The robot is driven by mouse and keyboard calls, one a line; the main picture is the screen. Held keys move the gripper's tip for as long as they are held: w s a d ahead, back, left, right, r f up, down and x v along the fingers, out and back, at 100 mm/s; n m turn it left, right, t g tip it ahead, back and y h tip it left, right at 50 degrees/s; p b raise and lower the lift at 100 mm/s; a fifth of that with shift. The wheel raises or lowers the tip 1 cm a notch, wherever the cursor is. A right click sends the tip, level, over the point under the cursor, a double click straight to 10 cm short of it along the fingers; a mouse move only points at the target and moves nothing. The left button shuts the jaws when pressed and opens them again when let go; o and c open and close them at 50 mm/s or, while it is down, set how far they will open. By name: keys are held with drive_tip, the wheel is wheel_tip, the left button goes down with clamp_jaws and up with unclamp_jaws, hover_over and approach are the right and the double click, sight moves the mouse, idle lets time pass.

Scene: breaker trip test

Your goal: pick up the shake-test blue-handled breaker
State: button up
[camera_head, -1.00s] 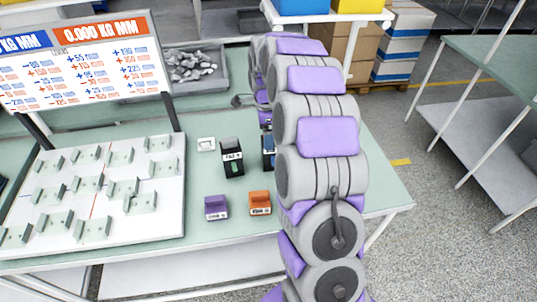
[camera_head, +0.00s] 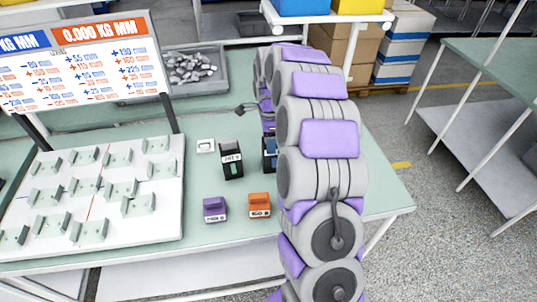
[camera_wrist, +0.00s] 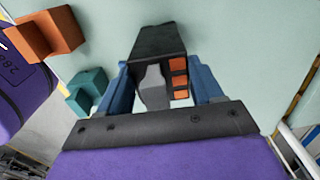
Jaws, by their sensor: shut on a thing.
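The blue-handled breaker shows in the head view as a dark block with blue on it (camera_head: 269,153), partly hidden behind my arm. In the wrist view a black breaker body (camera_wrist: 160,40) with a grey piece and orange marks sits between the blue fingers of my gripper (camera_wrist: 157,78). The gripper is shut on it, one finger on each side. Its handle is hard to make out in the wrist view. My gripper is mostly hidden by my arm in the head view. I cannot tell whether the breaker is clear of the table.
A white board with holders (camera_head: 110,235) lies left. A teal block (camera_wrist: 87,90) is close beside the left finger.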

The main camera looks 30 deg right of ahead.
drive_tip(key=shift+s+d+f, duration=0.1)
drive_tip(key=shift+d, duration=0.55)
drive_tip(key=shift+c, duration=1.4)
drive_tip(key=c, duration=0.3)
drive_tip(key=shift+a, duration=0.5)
clamp_jaws()
drive_tip(key=shift+d, duration=0.1)
